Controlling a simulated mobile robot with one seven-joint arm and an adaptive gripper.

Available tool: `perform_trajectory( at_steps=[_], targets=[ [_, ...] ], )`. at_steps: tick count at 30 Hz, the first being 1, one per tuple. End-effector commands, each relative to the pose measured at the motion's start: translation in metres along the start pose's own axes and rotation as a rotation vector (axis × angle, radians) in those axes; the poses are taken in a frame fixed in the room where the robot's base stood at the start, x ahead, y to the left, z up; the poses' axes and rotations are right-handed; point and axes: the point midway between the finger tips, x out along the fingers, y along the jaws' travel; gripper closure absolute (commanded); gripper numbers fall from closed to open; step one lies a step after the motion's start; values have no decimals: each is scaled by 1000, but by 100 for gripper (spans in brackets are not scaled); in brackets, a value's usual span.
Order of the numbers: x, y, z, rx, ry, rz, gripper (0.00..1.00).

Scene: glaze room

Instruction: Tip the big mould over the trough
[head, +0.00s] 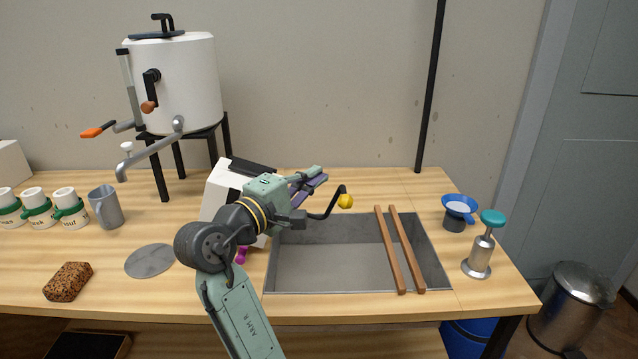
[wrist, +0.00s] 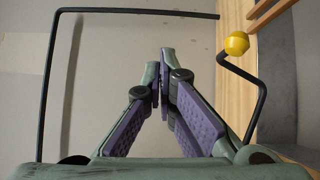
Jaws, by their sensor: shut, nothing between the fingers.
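The big mould (head: 221,182) is a white block with a dark top, left of the trough. It looks tilted in the head view, and my arm hides much of it. The trough (head: 330,284) is a grey basin sunk in the bench. A black crank with a yellow knob (head: 346,201) reaches over the trough's back left; the knob also shows in the wrist view (wrist: 237,43), right of my fingers. What the crank joins is hidden. My gripper (head: 319,174) is above the back left of the trough, shut and empty, its fingertips (wrist: 166,58) apart from the knob.
Two wooden slats (head: 391,250) span the trough's right part. A blue funnel cup (head: 459,210) and a teal-topped metal pump (head: 480,250) stand right of it. A white tank (head: 180,85), grey jug (head: 105,208), grey disc (head: 149,261) and brown sponge (head: 68,281) are left.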

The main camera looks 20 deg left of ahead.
Motion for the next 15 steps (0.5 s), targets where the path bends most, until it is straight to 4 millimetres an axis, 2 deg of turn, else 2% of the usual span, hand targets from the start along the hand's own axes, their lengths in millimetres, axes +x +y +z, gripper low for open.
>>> perform_trajectory(
  at_steps=[6,15],
  targets=[
    [-17,11,4,1,0,1,100],
    [-19,12,5,-1,0,0,100]
  ],
)
